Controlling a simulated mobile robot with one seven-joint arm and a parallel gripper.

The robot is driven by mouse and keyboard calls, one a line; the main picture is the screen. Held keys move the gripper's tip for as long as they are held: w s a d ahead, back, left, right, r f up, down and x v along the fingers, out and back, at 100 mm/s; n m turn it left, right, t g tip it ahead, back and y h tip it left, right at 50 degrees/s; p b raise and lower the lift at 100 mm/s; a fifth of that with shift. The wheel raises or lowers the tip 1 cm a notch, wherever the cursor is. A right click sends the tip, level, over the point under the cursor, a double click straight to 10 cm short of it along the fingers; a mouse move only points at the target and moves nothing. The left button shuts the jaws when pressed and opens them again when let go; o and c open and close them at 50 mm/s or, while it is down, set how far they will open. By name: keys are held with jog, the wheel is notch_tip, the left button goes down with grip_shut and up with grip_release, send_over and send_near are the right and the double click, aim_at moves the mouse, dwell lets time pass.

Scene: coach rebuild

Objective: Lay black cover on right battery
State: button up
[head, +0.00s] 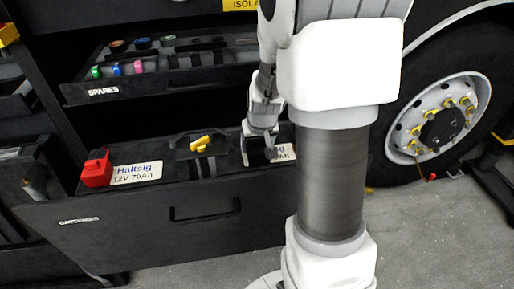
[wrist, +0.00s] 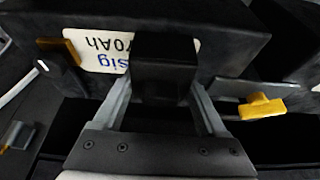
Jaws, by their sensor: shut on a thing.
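My gripper (head: 258,146) is shut on the black cover (wrist: 164,72), a small dark block between the two grey fingers in the wrist view. The right battery (wrist: 228,28) is the black box behind the cover, and its white label shows on both sides of it. The cover overlaps the label in the picture; I cannot tell whether it touches the battery. In the head view the right battery's label (head: 287,152) shows just right of my gripper, and my arm hides the rest of that battery.
The open drawer (head: 150,215) holds another labelled battery with a red cover (head: 97,169) at the left. A yellow-handled part (head: 200,144) sits between the batteries. The spares drawer (head: 105,92) is open above. A wheel (head: 440,115) stands at the right.

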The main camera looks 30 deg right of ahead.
jog(key=shift+f, duration=0.2)
jog(key=o, duration=1.3)
jog(key=shift+c, duration=0.2)
jog(key=shift+r, duration=0.1)
jog(key=p+v, duration=0.4)
jog(key=v, duration=0.8)
jog(key=s+a+r+n, duration=0.1)
jog(key=s+a+r, duration=0.4)
jog(key=s, duration=0.2)
jog(key=s+a+r+n+t+y, duration=0.1)
jog(key=s+a+r+n, duration=0.1)
jog(key=s+a+r, duration=0.4)
jog(key=shift+s+a, duration=0.25)
jog(key=shift+s, duration=0.9)
